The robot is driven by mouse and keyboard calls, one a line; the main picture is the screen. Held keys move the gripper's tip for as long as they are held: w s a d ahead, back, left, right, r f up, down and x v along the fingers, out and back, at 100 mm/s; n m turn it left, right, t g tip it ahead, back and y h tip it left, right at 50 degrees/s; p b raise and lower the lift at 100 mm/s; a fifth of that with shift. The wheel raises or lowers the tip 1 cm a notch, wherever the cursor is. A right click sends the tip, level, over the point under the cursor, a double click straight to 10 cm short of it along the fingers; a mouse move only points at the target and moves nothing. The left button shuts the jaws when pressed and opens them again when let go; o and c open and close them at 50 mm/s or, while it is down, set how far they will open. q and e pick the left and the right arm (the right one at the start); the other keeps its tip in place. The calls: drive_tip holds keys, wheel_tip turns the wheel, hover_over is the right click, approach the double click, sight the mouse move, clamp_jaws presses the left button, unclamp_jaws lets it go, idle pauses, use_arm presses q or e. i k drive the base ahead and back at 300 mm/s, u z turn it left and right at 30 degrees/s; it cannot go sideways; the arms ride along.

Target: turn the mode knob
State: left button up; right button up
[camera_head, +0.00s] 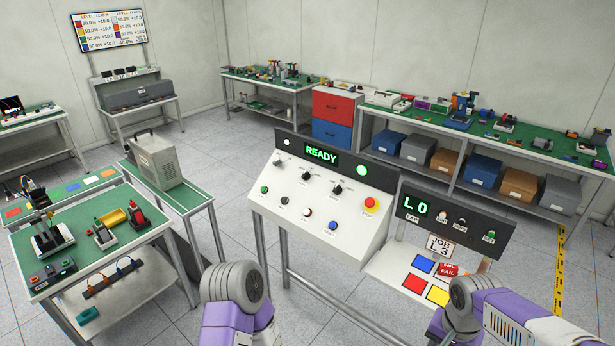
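A sloped white control panel (301,213) stands in the middle on metal legs. Purple and grey links of my two arms show at the bottom, in front of the panel and apart from the knobs. Neither gripper's fingers are visible.
A red stop button (371,203) and several smaller buttons share the panel. A second station (455,221) with an L0 display and coloured squares stands at right. A green-topped bench (90,240) is at left, beside a grey box (158,160). Bare floor lies behind the panel.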

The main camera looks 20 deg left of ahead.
sight(306, 176)
drive_tip(key=u, duration=0.8)
drive_tip(key=i, duration=0.75)
drive_tip(key=u, duration=1.1)
drive_tip(key=i, duration=1.7)
drive_tip(key=z, duration=1.05)
drive_tip(key=i, duration=0.75)
drive_tip(key=z, duration=0.9)
